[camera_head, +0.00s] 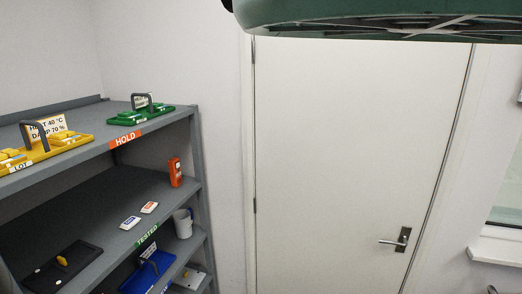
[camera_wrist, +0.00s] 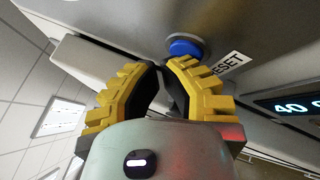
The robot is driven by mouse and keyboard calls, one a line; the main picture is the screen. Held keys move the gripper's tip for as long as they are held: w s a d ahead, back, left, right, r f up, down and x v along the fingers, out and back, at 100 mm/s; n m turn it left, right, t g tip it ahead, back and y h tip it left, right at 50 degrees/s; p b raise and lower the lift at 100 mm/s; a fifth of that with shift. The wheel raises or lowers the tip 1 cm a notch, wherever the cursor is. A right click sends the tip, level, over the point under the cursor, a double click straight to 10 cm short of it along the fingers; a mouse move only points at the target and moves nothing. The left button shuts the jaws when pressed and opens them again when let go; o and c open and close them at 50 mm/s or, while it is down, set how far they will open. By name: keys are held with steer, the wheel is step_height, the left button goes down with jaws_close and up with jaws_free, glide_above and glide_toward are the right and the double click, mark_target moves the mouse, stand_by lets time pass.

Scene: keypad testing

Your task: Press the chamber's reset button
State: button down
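A round blue button (camera_wrist: 186,46) sits on a grey panel (camera_wrist: 120,18) in the wrist view, just beyond my fingertips and slightly right of them. A white label (camera_wrist: 228,66) beside it shows the letters "ESET"; its left end is hidden by a finger. My gripper (camera_wrist: 163,67) has yellow ribbed fingers with dark inner pads; the tips come together and nothing shows between them. The tips look close to the button, but I cannot tell whether they touch anything. The button and my gripper do not show in the head view.
A lit display (camera_wrist: 297,106) reading "40" is right of the label. In the head view, a grey shelf (camera_head: 110,205) at left bears yellow and green trays, an orange device (camera_head: 175,172), a white mug (camera_head: 183,222) and a blue tray. A closed white door (camera_head: 350,140) fills the middle.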

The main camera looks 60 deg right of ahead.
stand_by(0.6)
steer(key=shift+s+d, duration=0.3)
steer(key=shift+s, duration=0.3)
steer(key=shift+s+d, duration=0.2)
steer(key=shift+s, duration=0.6)
steer(key=shift+s+d, duration=0.25)
steer(key=shift+s, duration=0.6)
steer(key=shift+s+d, duration=0.2)
steer(key=shift+s, duration=0.6)
